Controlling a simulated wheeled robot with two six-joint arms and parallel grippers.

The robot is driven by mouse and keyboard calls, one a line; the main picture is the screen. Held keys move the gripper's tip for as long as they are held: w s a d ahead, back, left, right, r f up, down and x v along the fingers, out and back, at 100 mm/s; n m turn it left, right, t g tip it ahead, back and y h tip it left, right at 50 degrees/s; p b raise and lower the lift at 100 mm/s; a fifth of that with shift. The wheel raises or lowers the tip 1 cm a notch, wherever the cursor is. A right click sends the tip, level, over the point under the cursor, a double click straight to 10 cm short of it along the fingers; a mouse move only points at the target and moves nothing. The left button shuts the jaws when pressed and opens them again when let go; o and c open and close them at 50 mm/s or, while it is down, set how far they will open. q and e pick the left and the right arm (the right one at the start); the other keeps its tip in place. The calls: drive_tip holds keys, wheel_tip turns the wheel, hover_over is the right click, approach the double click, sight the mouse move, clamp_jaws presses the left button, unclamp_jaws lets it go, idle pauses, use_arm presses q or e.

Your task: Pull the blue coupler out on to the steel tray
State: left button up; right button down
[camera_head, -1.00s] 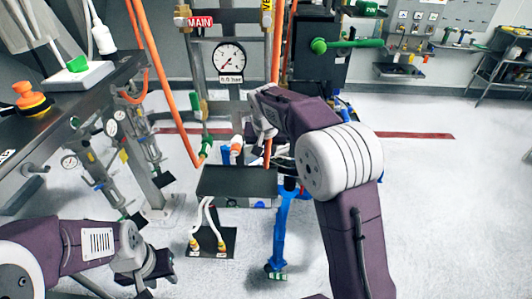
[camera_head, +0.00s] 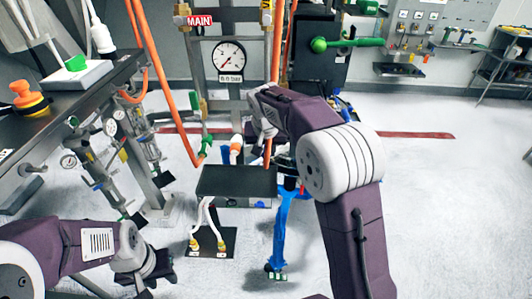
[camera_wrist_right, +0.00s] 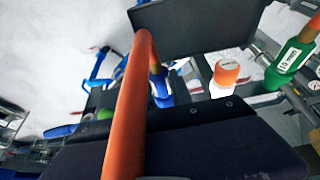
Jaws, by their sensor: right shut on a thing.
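The blue coupler (camera_wrist_right: 162,92) is in the right wrist view, at the end of an orange hose (camera_wrist_right: 128,110) that crosses close to the camera. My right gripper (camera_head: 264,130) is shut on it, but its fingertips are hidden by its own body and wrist. The hose shows below that gripper in the head view (camera_head: 267,152). A dark flat tray (camera_head: 220,183) lies just below and left of the right gripper. It also shows as a dark panel in the right wrist view (camera_wrist_right: 200,25). My left gripper (camera_head: 158,265) is at lower left, away from these things; its opening is unclear.
A green coupler (camera_head: 205,146) and an orange-capped fitting (camera_head: 237,144) stand behind the tray. Two white hoses (camera_head: 207,212) run down in front of it. A round gauge (camera_head: 229,60) hangs above. A dark bench (camera_head: 75,95) fills the left; the right floor is open.

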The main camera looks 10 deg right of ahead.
sight(266, 162)
drive_tip(key=shift+s+f, duration=0.1)
drive_tip(key=shift+s, duration=0.1)
drive_tip(key=shift+s+a+b, duration=0.35)
drive_tip(key=shift+s+b, duration=0.35)
drive_tip(key=shift+s, duration=0.2)
drive_tip(key=shift+s+a+b, duration=0.2)
drive_tip(key=shift+s+b, duration=0.4)
drive_tip(key=shift+s, duration=0.2)
drive_tip(key=shift+s+a, duration=0.1)
drive_tip(key=shift+s, duration=0.2)
